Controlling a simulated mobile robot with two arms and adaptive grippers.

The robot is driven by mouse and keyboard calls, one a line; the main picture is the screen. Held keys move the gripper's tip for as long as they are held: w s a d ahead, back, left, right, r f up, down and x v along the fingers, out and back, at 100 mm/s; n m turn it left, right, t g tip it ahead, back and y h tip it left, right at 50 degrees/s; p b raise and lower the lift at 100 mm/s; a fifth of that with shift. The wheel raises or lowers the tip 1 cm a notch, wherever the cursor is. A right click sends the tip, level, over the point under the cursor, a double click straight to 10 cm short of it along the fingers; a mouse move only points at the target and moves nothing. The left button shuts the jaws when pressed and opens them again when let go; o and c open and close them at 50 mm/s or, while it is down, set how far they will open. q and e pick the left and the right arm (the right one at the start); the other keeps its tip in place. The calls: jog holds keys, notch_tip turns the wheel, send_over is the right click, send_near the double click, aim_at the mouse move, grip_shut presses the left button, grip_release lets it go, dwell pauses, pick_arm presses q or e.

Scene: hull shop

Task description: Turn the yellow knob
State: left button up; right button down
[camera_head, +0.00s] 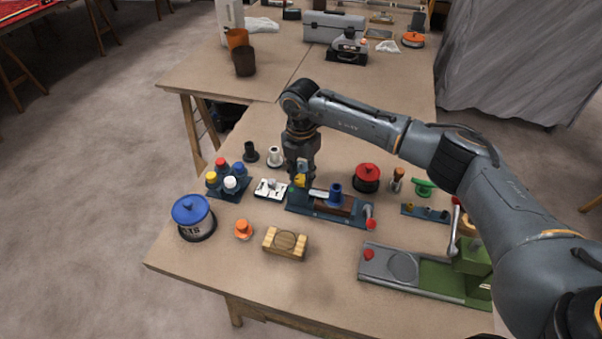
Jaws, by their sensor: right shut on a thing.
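The yellow knob (299,181) is at the left end of a dark blue fixture (325,209) on the table. My right gripper (300,177) points straight down over it and is shut on it. The fingers hide part of the knob, so its turn angle cannot be told. The same fixture carries a blue knob (335,193) and a red-tipped lever (370,219) at its right end. My left gripper is not in view.
Left of the fixture stand a small white plate (270,189), a rack of coloured caps (229,181) and a blue-lidded pot (192,216). A wooden block (285,243) and a green-and-grey device (400,266) stand in front. A red pot (367,177) is behind.

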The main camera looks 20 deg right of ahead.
aim_at(301, 178)
jog(key=c, duration=1)
grip_release()
jog(key=shift+r, duration=0.2)
notch_tip(301, 178, up, 12)
jog(key=shift+f, duration=0.2)
